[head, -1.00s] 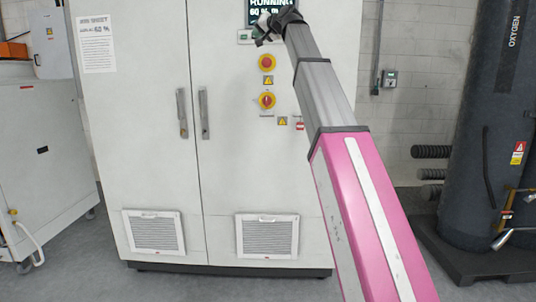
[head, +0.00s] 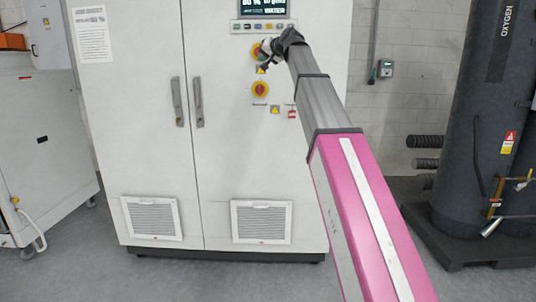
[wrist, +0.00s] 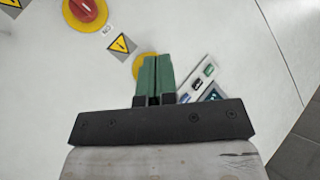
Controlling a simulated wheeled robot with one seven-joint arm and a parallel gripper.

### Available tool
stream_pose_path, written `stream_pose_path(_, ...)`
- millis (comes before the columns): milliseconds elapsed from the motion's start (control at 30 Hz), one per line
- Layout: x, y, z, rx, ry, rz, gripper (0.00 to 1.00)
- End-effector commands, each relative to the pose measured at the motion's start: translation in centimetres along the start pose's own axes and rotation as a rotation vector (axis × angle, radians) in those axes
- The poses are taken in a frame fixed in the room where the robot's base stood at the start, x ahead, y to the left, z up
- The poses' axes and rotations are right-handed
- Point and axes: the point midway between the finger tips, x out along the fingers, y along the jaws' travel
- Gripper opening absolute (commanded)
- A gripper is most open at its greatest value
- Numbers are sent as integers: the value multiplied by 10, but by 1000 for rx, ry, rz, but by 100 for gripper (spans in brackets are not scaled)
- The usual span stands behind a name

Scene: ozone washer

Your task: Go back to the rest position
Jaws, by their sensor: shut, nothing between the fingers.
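My gripper (head: 266,50) is at the end of my extended arm, in front of the white cabinet (head: 145,90). In the head view it overlaps the upper red and yellow knob (head: 255,52), partly hiding it. In the wrist view the green fingers (wrist: 154,78) are together with nothing between them. Behind them show part of a yellow knob base (wrist: 140,66) and the button strip (wrist: 200,75). I cannot tell the exact gap between the fingertips and the cabinet face.
The display (head: 264,8) and a lower red and yellow knob (head: 260,90) are on the cabinet. A dark oxygen tank (head: 485,120) stands on a black base at the right. A white machine (head: 45,150) stands at the left. Grey floor in front of the cabinet is clear.

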Motion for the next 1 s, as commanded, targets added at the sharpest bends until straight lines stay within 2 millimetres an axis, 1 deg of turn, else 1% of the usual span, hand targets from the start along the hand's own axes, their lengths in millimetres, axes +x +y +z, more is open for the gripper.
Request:
stream_pose_path(33, 4, 16, 17, 3, -17, 19, 0)
stream_pose_path(167, 18, 65, 63, 8, -70, 83, 0)
stream_pose_path(200, 22, 82, 80, 10, -89, 106, 0)
stream_pose_path(267, 27, 106, 104, 12, -119, 139, 0)
stream_pose_path(300, 30, 121, 121, 14, -139, 160, 0)
stream_pose_path(367, 33, 144, 146, 16, -168, 193, 0)
stream_pose_path(400, 35, 158, 163, 18, -188, 213, 0)
stream_pose_path(467, 37, 180, 188, 20, -220, 244, 0)
stream_pose_path(500, 36, 194, 205, 22, -240, 265, 0)
stream_pose_path(567, 36, 215, 230, 24, -271, 295, 0)
stream_pose_path(600, 35, 229, 247, 26, -292, 316, 0)
stream_pose_path(767, 27, 278, 316, 31, -379, 394, 0)
stream_pose_path(800, 24, 290, 333, 33, -401, 412, 0)
stream_pose_path(967, 7, 332, 401, 38, -493, 486, 0)
stream_pose_path(1000, 1, 342, 418, 39, -515, 503, 0)
